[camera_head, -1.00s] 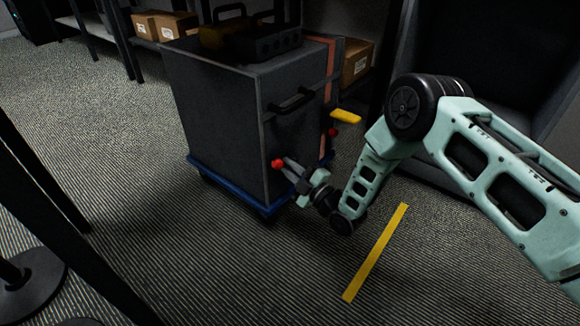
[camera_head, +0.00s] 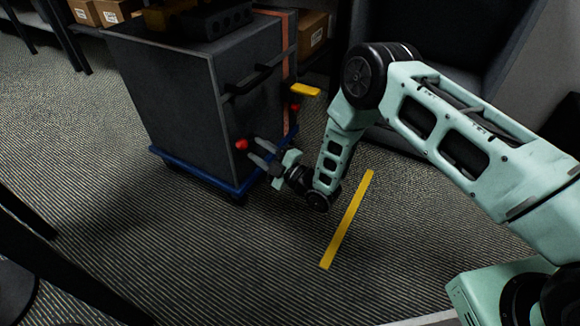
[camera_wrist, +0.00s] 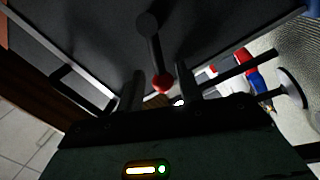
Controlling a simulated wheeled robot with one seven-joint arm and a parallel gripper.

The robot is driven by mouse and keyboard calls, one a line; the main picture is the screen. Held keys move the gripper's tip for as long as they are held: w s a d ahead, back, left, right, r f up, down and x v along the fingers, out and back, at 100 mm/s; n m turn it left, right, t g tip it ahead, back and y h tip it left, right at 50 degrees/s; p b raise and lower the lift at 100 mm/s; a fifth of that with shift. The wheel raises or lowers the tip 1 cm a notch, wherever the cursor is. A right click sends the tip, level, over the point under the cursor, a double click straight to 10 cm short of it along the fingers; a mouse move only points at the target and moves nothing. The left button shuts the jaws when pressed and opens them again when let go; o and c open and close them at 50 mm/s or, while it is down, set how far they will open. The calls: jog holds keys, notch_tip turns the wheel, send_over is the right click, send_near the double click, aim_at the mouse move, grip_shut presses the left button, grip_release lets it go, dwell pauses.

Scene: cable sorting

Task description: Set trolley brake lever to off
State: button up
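The trolley (camera_head: 170,90) is a dark grey box on a blue base (camera_head: 200,177), left of my arm in the head view. A red knob (camera_head: 241,144) shows at its front corner, by my fingertips. In the wrist view a dark lever (camera_wrist: 154,45) ends in a red knob (camera_wrist: 162,83). My gripper (camera_head: 253,149) is open at the trolley's handle side. Its two fingers stand either side of the knob in the wrist view (camera_wrist: 159,90), with gaps visible. A second red knob (camera_head: 295,107) and a yellow part (camera_head: 305,90) sit farther back. No brake marking is legible.
A dark handle (camera_head: 254,80) juts from the trolley above my gripper. Boxes (camera_head: 112,10) stand on shelving behind. A yellow floor strip (camera_head: 347,220) lies right of the gripper. Dark table legs (camera_head: 60,265) are at the left. The carpet in front is clear.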

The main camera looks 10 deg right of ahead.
jog(key=p+v, duration=0.6)
jog(key=v, duration=0.9)
jog(key=shift+s, duration=0.15)
jog(key=w+a+r+m+g+h+p, duration=0.2)
jog(key=w+a+r+g+h, duration=0.1)
jog(key=w+a+r, duration=0.5)
jog(key=s+r+m+g+h+p, duration=0.1)
jog(key=s+r+m+g+h, duration=0.25)
jog(key=r, duration=0.75)
jog(key=s+d+r+m+g+h+p, duration=0.1)
jog(key=s+d+r+m+g+h, duration=0.2)
jog(key=s+r, duration=0.55)
jog(key=s+d+r+m+g+h+p, duration=0.25)
jog(key=s+d+r, duration=0.2)
jog(key=s, duration=0.75)
jog(key=s+d+r+m+g+h+p, duration=0.1)
jog(key=s+d+r+m+g+h, duration=0.15)
jog(key=s+r, duration=0.65)
notch_tip(320, 180, up, 35)
jog(key=s+p, duration=0.1)
jog(key=p, duration=3.6)
jog(key=shift+d+t, duration=0.35)
jog(key=shift+t, duration=0.1)
